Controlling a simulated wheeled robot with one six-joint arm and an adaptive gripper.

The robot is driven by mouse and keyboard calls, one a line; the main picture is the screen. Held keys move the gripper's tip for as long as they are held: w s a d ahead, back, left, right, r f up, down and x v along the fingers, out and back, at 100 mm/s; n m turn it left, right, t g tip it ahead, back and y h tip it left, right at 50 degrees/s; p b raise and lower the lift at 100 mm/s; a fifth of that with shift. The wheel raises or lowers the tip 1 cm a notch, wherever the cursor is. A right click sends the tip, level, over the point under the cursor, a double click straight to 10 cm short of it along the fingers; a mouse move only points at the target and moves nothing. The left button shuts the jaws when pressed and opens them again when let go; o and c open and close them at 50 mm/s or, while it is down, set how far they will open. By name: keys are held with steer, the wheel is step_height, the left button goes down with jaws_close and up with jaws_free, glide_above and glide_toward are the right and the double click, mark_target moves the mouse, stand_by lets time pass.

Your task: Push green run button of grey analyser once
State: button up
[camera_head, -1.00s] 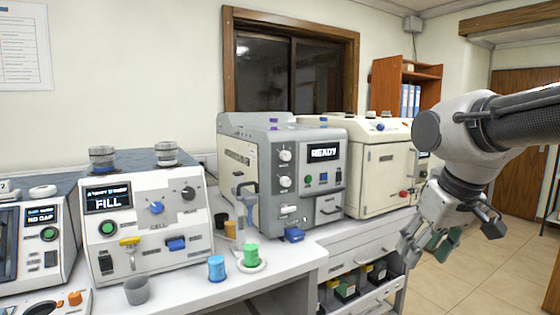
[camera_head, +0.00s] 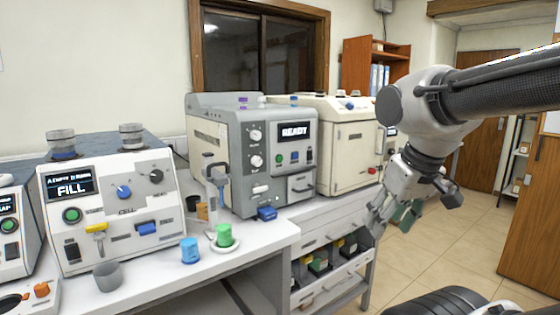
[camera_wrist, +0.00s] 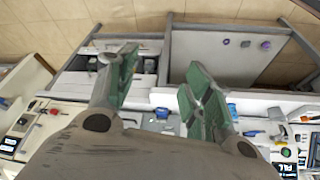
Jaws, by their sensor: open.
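The grey analyser (camera_head: 232,160) stands on the bench in the middle of the head view, its display reading READY. I cannot make out the green button in the wrist view.
A white FILL machine (camera_head: 110,210) stands left of the analyser, and a cream cabinet (camera_head: 350,145) stands right of it. Floor (camera_head: 440,235) is open at right.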

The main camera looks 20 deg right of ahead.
jaws_close()
stand_by(1.4)
